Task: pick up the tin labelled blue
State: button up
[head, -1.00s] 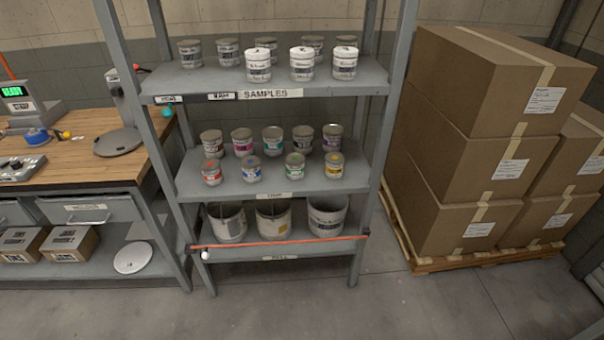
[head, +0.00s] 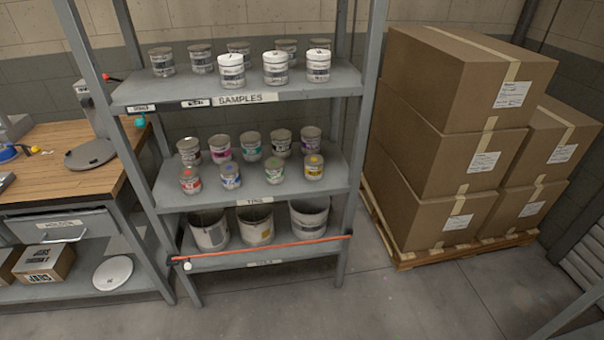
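The blue-marked tin (head: 230,176) stands upright in the front row of the rack's middle shelf (head: 300,195). It has a blue dot on its lid; its label text is too small to read. The red-marked tin (head: 189,180) is to its left, the green-marked tin (head: 274,170) to its right, and the yellow-marked tin (head: 314,167) further right. Several more tins stand behind, including a magenta one (head: 221,149) and a teal one (head: 251,146). My gripper is not in view.
The upper shelf (head: 330,82) holds white-lidded jars and grey tins. Buckets (head: 256,225) stand on the bottom shelf behind an orange bar (head: 270,248). A wooden workbench (head: 60,160) is left. Stacked boxes (head: 440,145) on a pallet (head: 410,262) are right. The front floor is clear.

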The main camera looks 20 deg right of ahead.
aim_at(229, 171)
jog(key=i+l+u, duration=0.3)
jog(key=i, duration=0.3)
jog(key=i+l+u, duration=0.3)
jog(key=i, duration=0.25)
jog(key=i+l+u, duration=0.3)
jog(key=i+l, duration=0.35)
jog(key=l, duration=0.15)
jog(key=i+l+u, duration=0.1)
jog(key=l, duration=0.3)
jog(key=i, duration=0.05)
